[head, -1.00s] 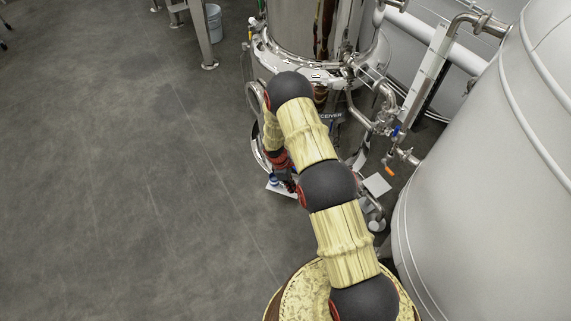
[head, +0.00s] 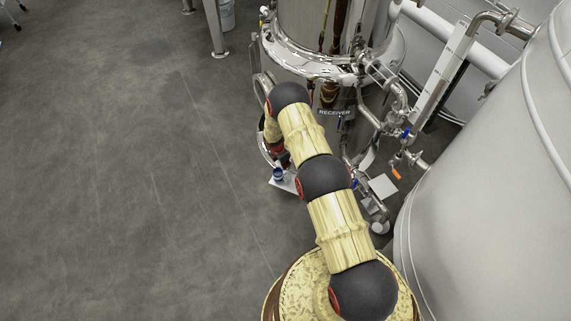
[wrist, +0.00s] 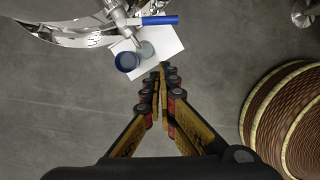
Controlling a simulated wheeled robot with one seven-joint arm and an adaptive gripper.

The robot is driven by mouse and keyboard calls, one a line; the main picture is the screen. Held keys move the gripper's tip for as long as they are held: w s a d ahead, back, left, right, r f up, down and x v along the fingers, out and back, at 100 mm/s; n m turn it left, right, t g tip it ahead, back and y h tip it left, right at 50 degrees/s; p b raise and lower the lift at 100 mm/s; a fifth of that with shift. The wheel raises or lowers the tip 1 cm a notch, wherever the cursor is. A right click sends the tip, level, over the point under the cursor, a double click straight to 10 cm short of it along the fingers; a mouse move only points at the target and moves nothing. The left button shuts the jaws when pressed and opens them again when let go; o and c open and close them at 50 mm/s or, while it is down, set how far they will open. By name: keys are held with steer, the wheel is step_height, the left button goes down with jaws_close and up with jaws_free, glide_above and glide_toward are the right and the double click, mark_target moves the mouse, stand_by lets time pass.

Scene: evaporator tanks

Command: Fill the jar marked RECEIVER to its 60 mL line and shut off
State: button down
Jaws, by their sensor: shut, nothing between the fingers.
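A black RECEIVER label (head: 334,113) is on the steel vessel in the head view. Below it, a small blue-rimmed jar (head: 278,174) stands on a white plate (head: 289,186), partly hidden by my arm. A blue valve handle (wrist: 160,20) is on the steel outlet pipe (wrist: 117,14) above the plate. My gripper (wrist: 161,75) is shut and empty, its tips just below the plate in that picture. The jar's fill level cannot be read.
A second white plate (head: 383,186) lies to the right of my arm, near an orange handle (head: 396,174). Another blue handle (head: 405,134) is on the piping. A large pale tank (head: 490,210) blocks the right side. Floor at the left is clear; a bucket (head: 227,14) stands farther back.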

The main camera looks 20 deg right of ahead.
steer(key=w+d+f+b, duration=0.1)
steer(key=d+f+b, duration=0.2)
steer(key=d+f, duration=0.2)
steer(key=shift+f+b, duration=0.3)
steer(key=shift+f, duration=0.45)
steer(key=shift+d, duration=0.1)
steer(key=shift+s+d, duration=0.1)
steer(key=shift+s, duration=0.05)
